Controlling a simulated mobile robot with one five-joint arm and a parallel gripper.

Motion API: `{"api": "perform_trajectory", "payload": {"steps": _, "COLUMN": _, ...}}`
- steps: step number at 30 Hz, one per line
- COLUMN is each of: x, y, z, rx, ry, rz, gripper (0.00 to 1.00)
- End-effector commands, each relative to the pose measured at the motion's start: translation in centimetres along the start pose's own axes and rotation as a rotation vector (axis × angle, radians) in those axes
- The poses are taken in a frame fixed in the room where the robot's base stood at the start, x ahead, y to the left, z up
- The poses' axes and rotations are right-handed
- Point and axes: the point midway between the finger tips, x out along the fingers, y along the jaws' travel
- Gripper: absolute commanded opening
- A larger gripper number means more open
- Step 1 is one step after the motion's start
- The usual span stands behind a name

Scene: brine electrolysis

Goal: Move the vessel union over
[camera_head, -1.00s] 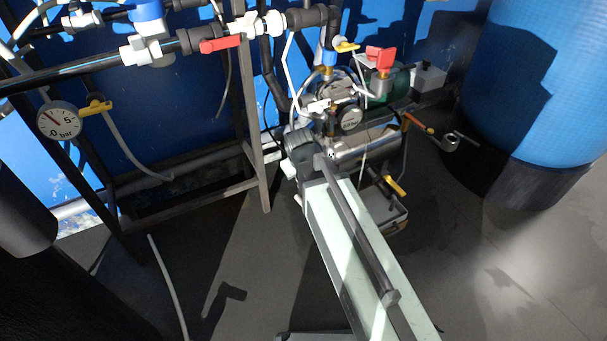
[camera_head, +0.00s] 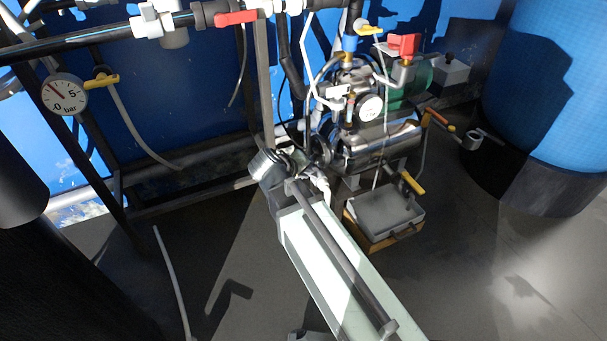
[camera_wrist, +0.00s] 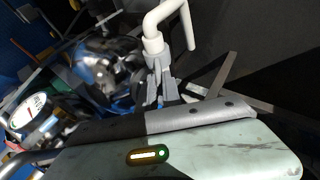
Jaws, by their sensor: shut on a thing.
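In the wrist view, my gripper (camera_wrist: 158,88) is shut on a white bent pipe piece (camera_wrist: 153,38), which I take for the vessel union. Its lower end sits between the grey fingers, and its bent upper part rises above them. In the head view, my gripper (camera_head: 322,184) is at the far end of my pale arm, low in front of the pump. Only a small white part shows there, and the piece's outline is too small to tell.
The pump with a round gauge (camera_head: 370,108) stands just beyond my gripper. A grey-topped box (camera_head: 384,213) is to its right. A dark pipe frame (camera_head: 265,85) with a pressure gauge (camera_head: 64,95) is at left. A blue tank (camera_head: 555,80) is at right. The right floor is open.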

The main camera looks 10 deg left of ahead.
Motion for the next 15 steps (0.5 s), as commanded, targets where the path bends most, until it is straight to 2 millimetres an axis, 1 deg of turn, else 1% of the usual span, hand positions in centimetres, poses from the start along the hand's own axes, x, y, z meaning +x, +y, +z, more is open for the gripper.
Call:
{"api": "perform_trajectory", "payload": {"steps": 1, "x": 0.02, "y": -0.02, "z": 0.31, "rx": -0.001, "ry": -0.009, "rz": 0.003, "gripper": 0.0}}
{"api": "perform_trajectory", "payload": {"steps": 11, "x": -0.24, "y": -0.33, "z": 0.13, "rx": -0.005, "ry": -0.005, "rz": 0.001, "gripper": 0.0}}
{"api": "perform_trajectory", "payload": {"steps": 12, "x": -0.25, "y": -0.35, "z": 0.11, "rx": -0.006, "ry": -0.005, "rz": 0.001, "gripper": 0.18}}
{"api": "perform_trajectory", "payload": {"steps": 15, "x": -0.27, "y": -0.37, "z": 0.04, "rx": -0.006, "ry": -0.003, "rz": 0.001, "gripper": 0.18}}
